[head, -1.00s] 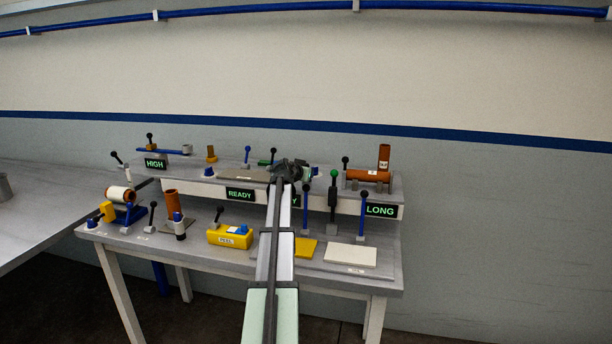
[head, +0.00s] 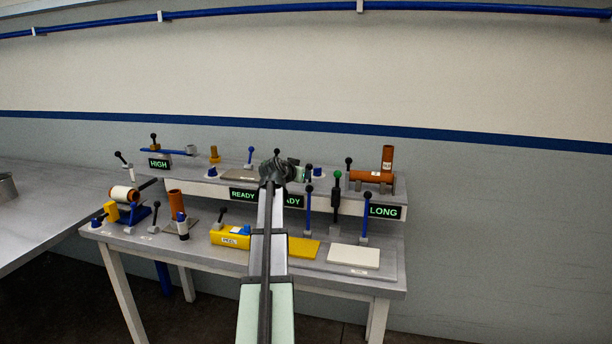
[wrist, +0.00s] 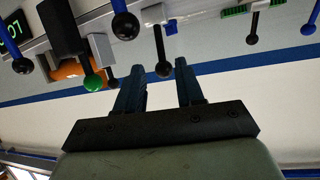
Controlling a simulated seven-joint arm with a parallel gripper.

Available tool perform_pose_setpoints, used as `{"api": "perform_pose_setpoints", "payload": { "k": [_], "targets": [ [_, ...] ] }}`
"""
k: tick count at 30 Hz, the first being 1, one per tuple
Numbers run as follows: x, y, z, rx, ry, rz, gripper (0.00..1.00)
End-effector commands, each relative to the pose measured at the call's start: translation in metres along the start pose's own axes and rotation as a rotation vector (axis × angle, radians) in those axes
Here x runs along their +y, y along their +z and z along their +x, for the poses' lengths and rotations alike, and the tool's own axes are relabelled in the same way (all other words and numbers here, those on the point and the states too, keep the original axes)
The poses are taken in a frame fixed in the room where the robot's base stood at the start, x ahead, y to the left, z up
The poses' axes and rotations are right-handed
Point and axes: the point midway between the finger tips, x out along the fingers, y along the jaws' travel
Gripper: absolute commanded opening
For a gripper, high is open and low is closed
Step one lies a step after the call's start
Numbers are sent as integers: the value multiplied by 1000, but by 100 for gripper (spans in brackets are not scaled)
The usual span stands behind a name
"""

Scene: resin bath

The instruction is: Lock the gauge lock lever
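My gripper (head: 281,168) is over the raised shelf, near its middle. In the wrist view my gripper (wrist: 157,75) is open, with a clear gap between its two blue fingers. A black-knobbed lever (wrist: 164,68) shows just ahead of that gap; I see no contact. No readable label tells which lever is the gauge lock lever. A black-knobbed lever (head: 348,162) stands left of the orange tube (head: 371,177) on the shelf. A green-knobbed lever (head: 337,175) stands near the LONG display (head: 384,211); its green knob (wrist: 93,84) is left of my fingers in the wrist view.
Blue levers with black knobs (head: 309,208) (head: 364,225) stand on the front bench. A yellow block (head: 230,238), a white plate (head: 353,256) and a READY display (head: 243,194) are nearby. My arm hides part of the bench and a second display.

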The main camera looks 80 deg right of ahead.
Motion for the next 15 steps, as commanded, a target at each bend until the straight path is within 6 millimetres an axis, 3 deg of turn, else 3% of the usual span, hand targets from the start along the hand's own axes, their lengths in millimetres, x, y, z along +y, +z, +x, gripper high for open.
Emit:
{"api": "perform_pose_setpoints", "payload": {
  "k": [1, 6, 15],
  "targets": [
    [1, 1, -13, 1, -1, 0, 37],
    [0, 1, -37, 1, -1, 0, 37],
    [0, 0, -53, 1, 0, 0, 37]
  ]
}}
